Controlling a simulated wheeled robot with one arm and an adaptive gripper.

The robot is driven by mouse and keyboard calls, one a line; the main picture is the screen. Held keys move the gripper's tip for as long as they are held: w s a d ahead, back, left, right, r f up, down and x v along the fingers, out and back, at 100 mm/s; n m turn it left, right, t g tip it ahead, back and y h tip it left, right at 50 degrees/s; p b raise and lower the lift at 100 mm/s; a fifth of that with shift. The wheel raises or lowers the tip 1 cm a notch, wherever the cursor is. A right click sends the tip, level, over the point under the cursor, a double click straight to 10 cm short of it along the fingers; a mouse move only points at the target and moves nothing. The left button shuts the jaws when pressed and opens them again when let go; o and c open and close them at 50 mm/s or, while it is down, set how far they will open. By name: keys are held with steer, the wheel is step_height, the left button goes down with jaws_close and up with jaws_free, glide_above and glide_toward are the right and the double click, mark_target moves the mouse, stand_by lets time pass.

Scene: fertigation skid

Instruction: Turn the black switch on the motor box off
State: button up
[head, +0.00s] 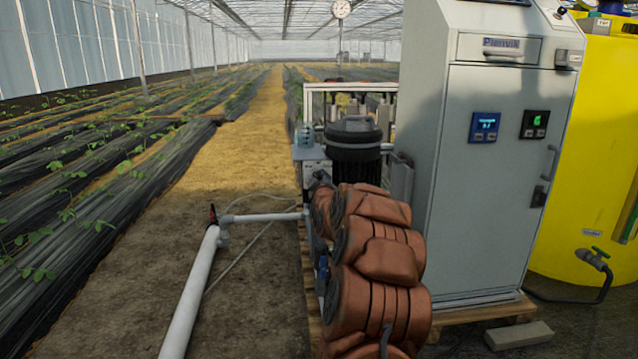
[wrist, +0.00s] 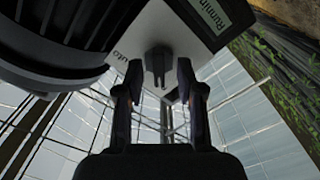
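The black switch (wrist: 157,62) stands out from the pale face of the motor box (wrist: 178,22) in the wrist view. My gripper (wrist: 156,82) is open, with one finger on each side of the switch and a visible gap to each. I cannot tell how far the fingertips reach past the switch. The switch's long side points roughly toward my gripper's palm. In the head view the motor box (head: 311,158) is a small grey box left of the dark motor (head: 354,150). My arm hides much of that area, and the gripper is not clearly visible there.
The finned dark motor housing (wrist: 50,45) is close on the left in the wrist view. In the head view a tall grey cabinet (head: 490,190) and a yellow tank (head: 605,130) stand at right. A white pipe (head: 195,290) lies on the left. The soil path beyond is clear.

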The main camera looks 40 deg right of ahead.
steer(key=shift+w+d, duration=0.2)
steer(key=shift+w, duration=0.05)
steer(key=shift+c, duration=0.4)
jaws_close()
